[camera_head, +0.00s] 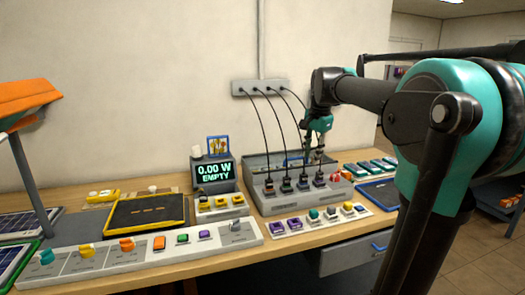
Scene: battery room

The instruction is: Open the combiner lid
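The combiner appears to be the grey box (262,203) on the workbench, right of the display. Several plugs (286,185) stand in a row along its front, with black cables running up to a wall strip. A grey panel (258,161) stands at the back of the box; I cannot tell whether it is the lid or the housing. My gripper (314,160) points down over the right rear part of the box. Its dark fingertips are small and partly merge with the box, so contact and finger opening are unclear.
A display reading 0.00 W EMPTY (215,172) stands left of the box. A grey switch panel (140,249) and a strip of coloured knobs (316,220) lie along the front edge. The wall strip (258,88) holds the cables' upper ends. A blue-edged tray (379,193) lies right.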

